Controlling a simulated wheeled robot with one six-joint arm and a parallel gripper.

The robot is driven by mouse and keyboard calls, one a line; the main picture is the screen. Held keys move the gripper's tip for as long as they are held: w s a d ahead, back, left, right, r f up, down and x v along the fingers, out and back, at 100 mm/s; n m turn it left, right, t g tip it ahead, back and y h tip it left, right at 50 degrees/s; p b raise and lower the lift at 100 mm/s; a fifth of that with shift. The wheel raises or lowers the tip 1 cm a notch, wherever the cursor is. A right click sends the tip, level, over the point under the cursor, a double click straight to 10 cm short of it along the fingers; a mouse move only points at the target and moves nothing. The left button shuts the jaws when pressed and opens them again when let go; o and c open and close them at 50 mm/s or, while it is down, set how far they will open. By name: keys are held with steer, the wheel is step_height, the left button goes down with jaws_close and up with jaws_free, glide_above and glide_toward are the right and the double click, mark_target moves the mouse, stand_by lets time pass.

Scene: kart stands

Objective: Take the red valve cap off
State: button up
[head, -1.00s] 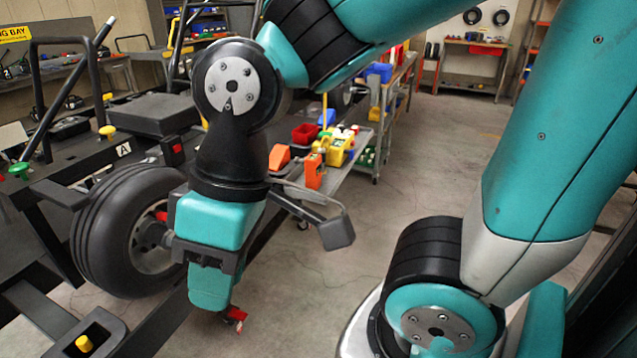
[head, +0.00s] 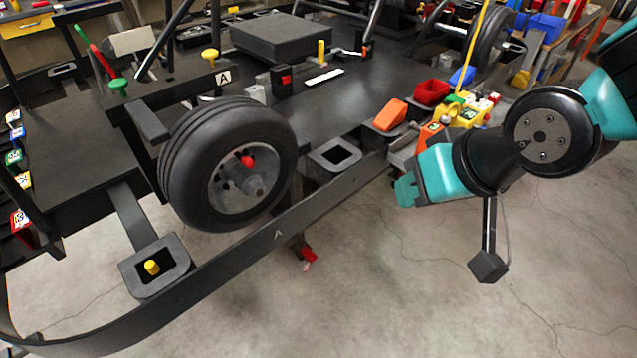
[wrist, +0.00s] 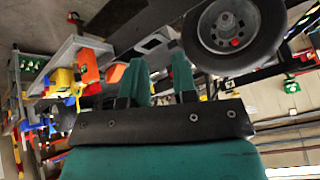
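The red valve cap (head: 247,161) sits on the face of the wheel (head: 178,170), above the grey hub. It also shows as a small red spot in the wrist view (wrist: 235,42), on the wheel (wrist: 272,25) at the upper right. My gripper (head: 402,190) is to the right of the wheel in the head view, well apart from the cap, pointing left. In the wrist view its two teal fingers (wrist: 160,78) stand apart with nothing between them.
A black side rail (head: 278,236) runs in front of the wheel. A black socket holds a yellow peg (head: 152,267). A red-tipped part (head: 308,255) hangs below the rail. A cart with red, orange and yellow items (head: 462,110) stands behind my gripper.

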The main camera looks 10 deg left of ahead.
steer(key=w+a+f+t+y, duration=0.1)
steer(key=w+a+f+t, duration=0.2)
steer(key=a, duration=0.3)
steer(key=n+t+y+p, duration=0.1)
steer(key=n+t+y, duration=0.1)
steer(key=n+y, duration=0.35)
glide_toward(251, 163)
steer(key=p+x, duration=0.7)
steer(key=x, duration=0.4)
steer(key=shift+w+a, duration=0.1)
steer(key=shift+c, duration=0.3)
jaws_close()
steer(key=shift+f+v, duration=0.15)
steer(key=shift+v, duration=1.35)
steer(key=shift+f+v, duration=0.1)
steer(key=shift+v, duration=1.4)
